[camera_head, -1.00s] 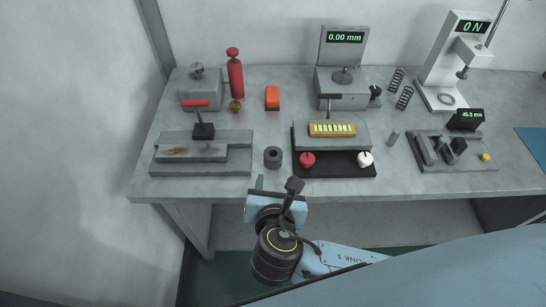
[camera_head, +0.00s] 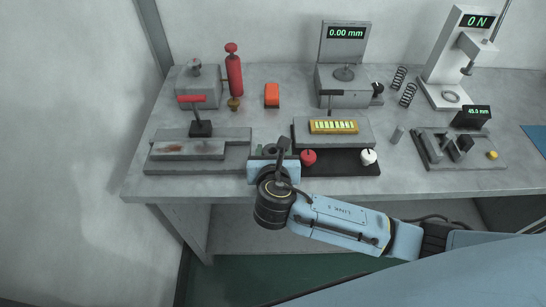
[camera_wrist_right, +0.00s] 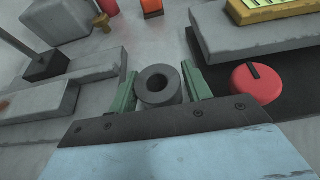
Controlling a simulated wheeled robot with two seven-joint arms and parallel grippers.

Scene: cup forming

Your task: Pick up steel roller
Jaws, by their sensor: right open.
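The roller, a dark grey cylinder with a round hole through its middle, stands upright on the bench. In the right wrist view the roller (camera_wrist_right: 151,90) sits between the two green fingers of my right gripper (camera_wrist_right: 160,88), with a small gap on its right side. My right gripper (camera_head: 270,152) is open. In the head view it is at the bench's front part, and its body hides most of the roller (camera_head: 271,147). My left gripper is not in view.
A black base with a red knob (camera_head: 308,157) and a white knob (camera_head: 369,157) lies close right of my right gripper. A grey block fixture (camera_head: 190,150) is close on the left. A small grey cylinder (camera_head: 397,134) stands farther right. An orange block (camera_head: 272,95) is behind.

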